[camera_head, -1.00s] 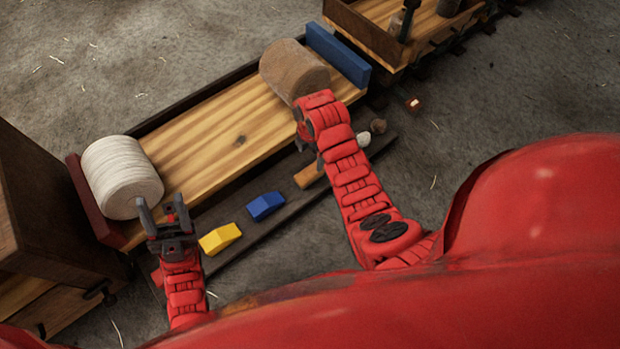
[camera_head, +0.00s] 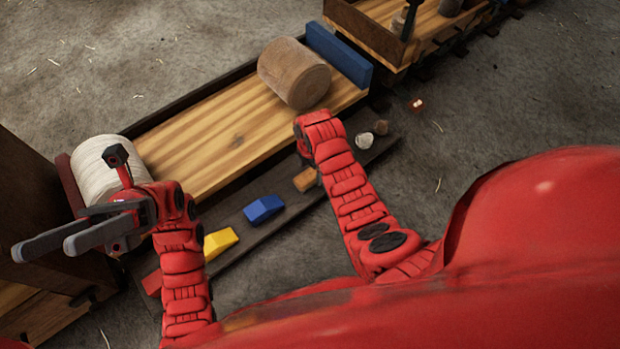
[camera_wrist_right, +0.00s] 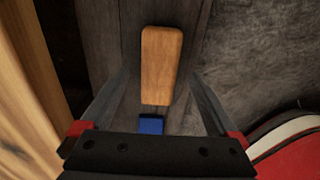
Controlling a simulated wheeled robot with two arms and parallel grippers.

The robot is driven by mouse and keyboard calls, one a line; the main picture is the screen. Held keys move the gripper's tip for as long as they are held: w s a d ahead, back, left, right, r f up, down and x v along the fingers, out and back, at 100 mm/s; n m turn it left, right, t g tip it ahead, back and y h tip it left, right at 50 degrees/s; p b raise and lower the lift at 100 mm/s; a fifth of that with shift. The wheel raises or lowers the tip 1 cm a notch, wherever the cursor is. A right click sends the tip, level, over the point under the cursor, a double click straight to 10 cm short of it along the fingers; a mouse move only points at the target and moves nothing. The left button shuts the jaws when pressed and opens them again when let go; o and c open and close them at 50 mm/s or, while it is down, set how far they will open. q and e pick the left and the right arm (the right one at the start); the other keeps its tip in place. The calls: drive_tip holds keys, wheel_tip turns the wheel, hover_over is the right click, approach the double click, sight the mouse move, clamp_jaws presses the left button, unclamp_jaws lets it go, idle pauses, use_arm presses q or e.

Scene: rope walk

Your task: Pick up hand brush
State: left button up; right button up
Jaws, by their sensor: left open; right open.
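A plain brown wooden block with rounded corners lies on the dark ledge, and I take it for the hand brush (camera_wrist_right: 161,62); no bristles show. In the head view its end (camera_head: 304,180) shows, partly hidden by my right arm. My right gripper (camera_wrist_right: 160,76) is open and empty above the block, one finger on each side of it in the picture. I cannot tell the height between them. My left gripper (camera_head: 44,247) is open and empty at far left, its fingers pointing left, in front of a dark wooden cabinet.
A blue block (camera_head: 263,209) and a yellow block (camera_head: 220,242) lie along the ledge (camera_head: 240,234). The wooden bed (camera_head: 215,138) behind holds a brown cylinder (camera_head: 294,73) and a white rope roll (camera_head: 97,168). Two small round objects sit at the ledge's right end.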

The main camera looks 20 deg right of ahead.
drive_tip(key=shift+f+b, duration=0.65)
drive_tip(key=shift+f, duration=0.25)
drive_tip(key=shift+f+b, duration=0.7)
drive_tip(key=shift+f, duration=0.25)
drive_tip(key=shift+w+f, duration=0.1)
use_arm(q)
drive_tip(key=s+a+f+m+t+y, duration=0.1)
drive_tip(key=s+a+m+t+y, duration=0.4)
drive_tip(key=s+a+t, duration=0.3)
drive_tip(key=s+t+y, duration=0.1)
drive_tip(key=s+t, duration=0.1)
drive_tip(key=t, duration=0.1)
drive_tip(key=shift+a+f+m+t, duration=0.15)
drive_tip(key=shift+a+m+t, duration=0.15)
drive_tip(key=shift+m+t, duration=0.1)
use_arm(e)
clamp_jaws()
